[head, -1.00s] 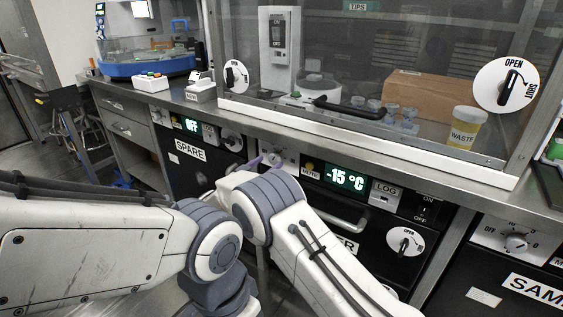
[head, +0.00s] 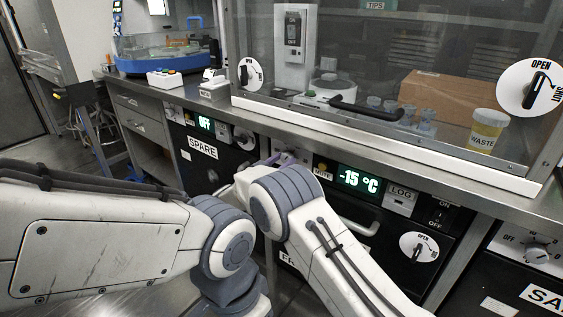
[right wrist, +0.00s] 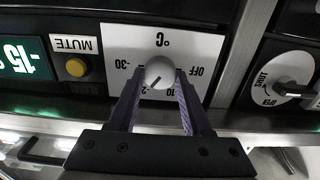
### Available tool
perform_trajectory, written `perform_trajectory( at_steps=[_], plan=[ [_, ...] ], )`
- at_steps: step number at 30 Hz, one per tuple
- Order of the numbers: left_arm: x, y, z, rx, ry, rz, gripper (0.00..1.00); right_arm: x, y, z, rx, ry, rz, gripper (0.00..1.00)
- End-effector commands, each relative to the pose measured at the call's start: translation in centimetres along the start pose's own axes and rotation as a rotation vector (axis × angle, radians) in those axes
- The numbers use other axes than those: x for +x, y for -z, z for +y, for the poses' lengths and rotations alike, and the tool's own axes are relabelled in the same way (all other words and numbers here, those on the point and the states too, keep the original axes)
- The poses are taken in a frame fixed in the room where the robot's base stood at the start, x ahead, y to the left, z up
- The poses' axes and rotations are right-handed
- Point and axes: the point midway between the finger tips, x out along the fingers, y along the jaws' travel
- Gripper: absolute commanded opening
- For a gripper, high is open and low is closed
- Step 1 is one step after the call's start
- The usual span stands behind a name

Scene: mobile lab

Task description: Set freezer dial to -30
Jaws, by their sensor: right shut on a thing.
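The freezer dial (right wrist: 159,73) is a round white knob on a white plate, seen upside down in the right wrist view. The plate is marked °C, with -30 at picture left and OFF at picture right; lower numbers are partly hidden by the fingers. A dark pointer line on the knob points down and slightly left. My right gripper (right wrist: 159,82) is shut on the knob, one finger on each side. In the head view, its purple fingers (head: 268,160) reach the panel, with the knob mostly hidden. The green freezer display (head: 359,181) reads -15 °C. My left gripper is not in view.
A yellow MUTE button (right wrist: 76,67) and a LOG box (head: 400,199) are beside the display. The SPARE unit (head: 203,147) is to the left, its display reading OFF. The metal counter edge (head: 400,173) runs above. A round OPEN latch (head: 419,247) is on the freezer door.

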Motion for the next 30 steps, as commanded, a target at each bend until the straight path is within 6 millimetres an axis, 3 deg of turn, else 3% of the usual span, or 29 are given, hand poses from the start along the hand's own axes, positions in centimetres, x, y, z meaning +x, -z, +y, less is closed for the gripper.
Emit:
perform_trajectory(
  at_steps=[30],
  plan=[
    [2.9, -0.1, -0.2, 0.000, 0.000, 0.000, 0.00, -0.3, -0.4, 0.1, 0.835, -0.003, -0.001, 0.00]
  ],
)
